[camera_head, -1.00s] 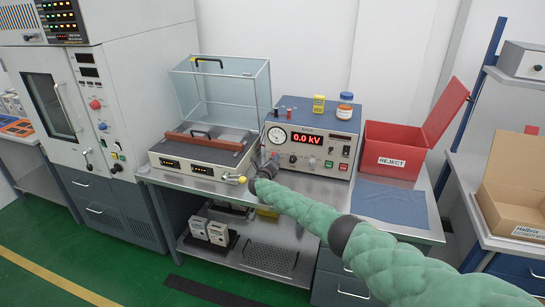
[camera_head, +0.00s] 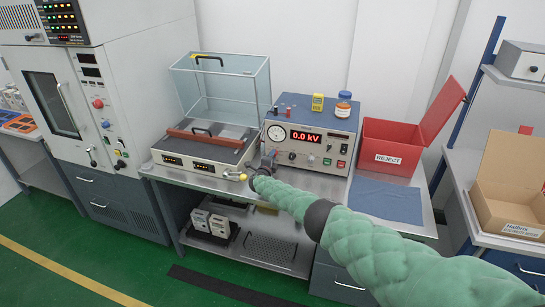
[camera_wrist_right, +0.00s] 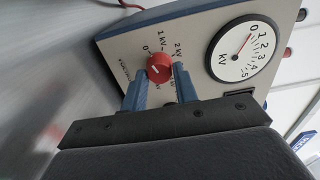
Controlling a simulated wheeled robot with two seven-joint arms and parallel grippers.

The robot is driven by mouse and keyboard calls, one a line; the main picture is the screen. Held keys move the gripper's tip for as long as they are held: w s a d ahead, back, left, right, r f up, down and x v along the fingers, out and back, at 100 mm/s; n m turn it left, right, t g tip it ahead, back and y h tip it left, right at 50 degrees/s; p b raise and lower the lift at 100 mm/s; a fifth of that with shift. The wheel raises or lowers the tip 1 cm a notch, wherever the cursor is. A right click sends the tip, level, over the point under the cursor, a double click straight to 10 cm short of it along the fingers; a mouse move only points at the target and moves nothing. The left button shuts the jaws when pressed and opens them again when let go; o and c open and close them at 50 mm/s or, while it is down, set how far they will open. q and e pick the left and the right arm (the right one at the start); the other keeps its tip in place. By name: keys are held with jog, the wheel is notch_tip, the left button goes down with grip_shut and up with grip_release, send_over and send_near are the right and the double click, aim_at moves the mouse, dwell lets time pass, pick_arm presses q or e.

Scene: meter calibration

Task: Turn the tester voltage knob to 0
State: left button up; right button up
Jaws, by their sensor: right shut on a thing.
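The tester (camera_head: 310,133) is a grey and blue box on the bench, with a red display reading 0.0 kV and a round dial. In the right wrist view its red voltage knob (camera_wrist_right: 160,67) sits on the panel by marks 0, 1 kV and 2 kV. A short white line shows on the knob; its exact setting is hard to read. The kV dial (camera_wrist_right: 240,50) has its needle near 0. My right gripper (camera_head: 266,160) is at the tester's lower left front; its blue fingers (camera_wrist_right: 161,82) are shut on the knob. My left gripper is not in view.
A red REJECT bin (camera_head: 388,160) and a blue mat (camera_head: 387,200) lie right. Two small containers stand on top of the tester.

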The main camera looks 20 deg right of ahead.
dwell(0.4)
jog(key=o, duration=1)
